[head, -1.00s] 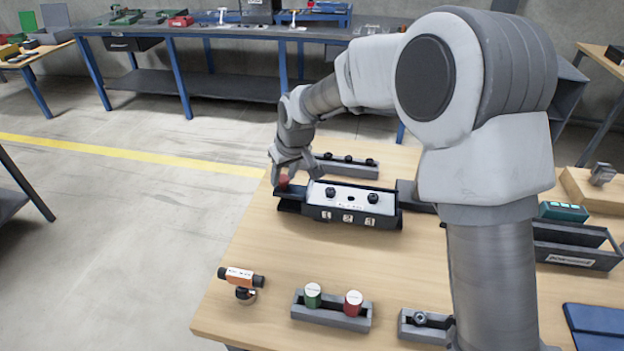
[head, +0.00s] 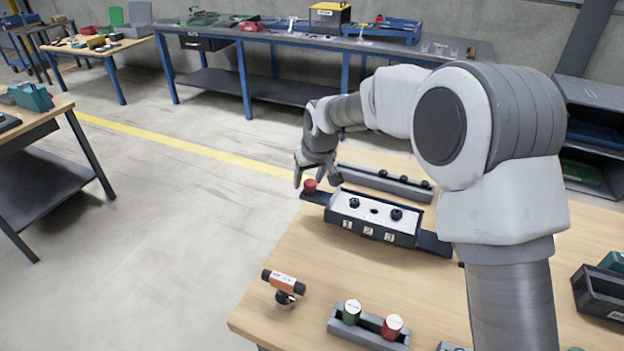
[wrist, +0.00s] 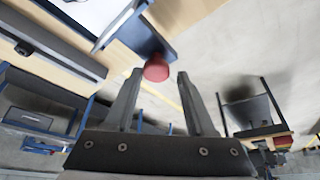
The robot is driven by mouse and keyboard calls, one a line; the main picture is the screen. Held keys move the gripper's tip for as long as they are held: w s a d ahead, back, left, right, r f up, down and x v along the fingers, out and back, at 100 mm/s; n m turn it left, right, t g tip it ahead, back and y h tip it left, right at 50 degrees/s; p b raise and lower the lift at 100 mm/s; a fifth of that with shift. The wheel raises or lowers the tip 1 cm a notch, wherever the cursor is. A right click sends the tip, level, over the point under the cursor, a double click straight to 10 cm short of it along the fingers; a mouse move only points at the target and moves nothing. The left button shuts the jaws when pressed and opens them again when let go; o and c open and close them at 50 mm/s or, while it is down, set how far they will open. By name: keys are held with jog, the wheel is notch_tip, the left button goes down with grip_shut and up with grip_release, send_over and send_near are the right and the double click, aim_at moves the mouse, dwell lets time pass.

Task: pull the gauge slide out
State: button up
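The gauge (head: 372,217) is a dark block with a pale top plate, black knobs and the numbers 1, 2, 3 on its front. Its dark slide (head: 434,243) shows at both ends of the block. A red knob (head: 310,186) stands on the slide's left end. My gripper (head: 317,181) is just above and behind this knob. In the wrist view my gripper (wrist: 159,74) is open, its two fingers well apart. The red knob (wrist: 157,69) shows between the fingertips, with gaps on both sides. I cannot tell how deep it sits between them.
A grey rack (head: 385,182) with black knobs lies behind the gauge. In front stand an orange and black tool (head: 284,282) and a grey holder (head: 345,327) with green and red cylinders. A dark bin (head: 598,291) is at the right. Open floor lies left of the table.

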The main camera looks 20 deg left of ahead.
jog(key=shift+o, duration=1.1)
jog(key=shift+d, duration=0.1)
jog(key=v, duration=1.7)
jog(key=shift+r, duration=0.2)
